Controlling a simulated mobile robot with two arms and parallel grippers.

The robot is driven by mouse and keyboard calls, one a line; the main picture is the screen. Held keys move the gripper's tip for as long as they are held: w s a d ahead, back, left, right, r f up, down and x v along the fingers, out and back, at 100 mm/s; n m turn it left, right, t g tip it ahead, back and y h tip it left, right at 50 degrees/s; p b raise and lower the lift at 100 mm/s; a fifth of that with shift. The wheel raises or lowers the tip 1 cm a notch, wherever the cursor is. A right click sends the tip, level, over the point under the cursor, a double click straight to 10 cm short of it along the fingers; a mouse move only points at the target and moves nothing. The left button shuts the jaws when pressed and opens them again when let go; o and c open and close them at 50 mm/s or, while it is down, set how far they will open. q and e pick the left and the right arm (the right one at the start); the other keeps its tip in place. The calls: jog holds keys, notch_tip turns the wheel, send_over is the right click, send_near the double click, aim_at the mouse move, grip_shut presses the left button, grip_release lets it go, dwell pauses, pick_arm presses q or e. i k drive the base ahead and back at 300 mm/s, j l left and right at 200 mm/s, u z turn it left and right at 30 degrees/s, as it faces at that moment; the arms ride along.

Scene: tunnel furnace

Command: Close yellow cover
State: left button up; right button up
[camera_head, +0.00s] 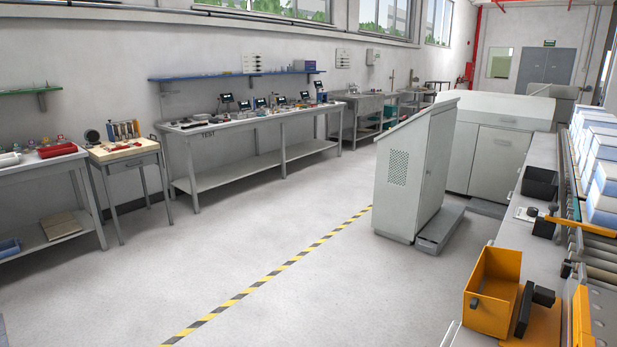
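A yellow-orange box-shaped cover (489,317) is at the lower right, at the near edge of the grey machine bench. Its hollow side faces up and I see into its inside; it looks swung open. A small dark knob or latch sits on its front face. Just right of it is a yellow-orange base (540,328) with a black block-shaped device (535,308) on it, uncovered. Whether a hinge joins cover and base cannot be made out. Neither of my grippers is in view.
A roller conveyor (606,268) with white-and-blue boxes (606,180) runs along the right. A black bin (539,183) sits on the bench. A grey cabinet (412,180) stands beyond. The floor (330,290) left of the bench is clear, with a yellow-black line.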

aim_at(488, 312)
jog(key=z, duration=1.35)
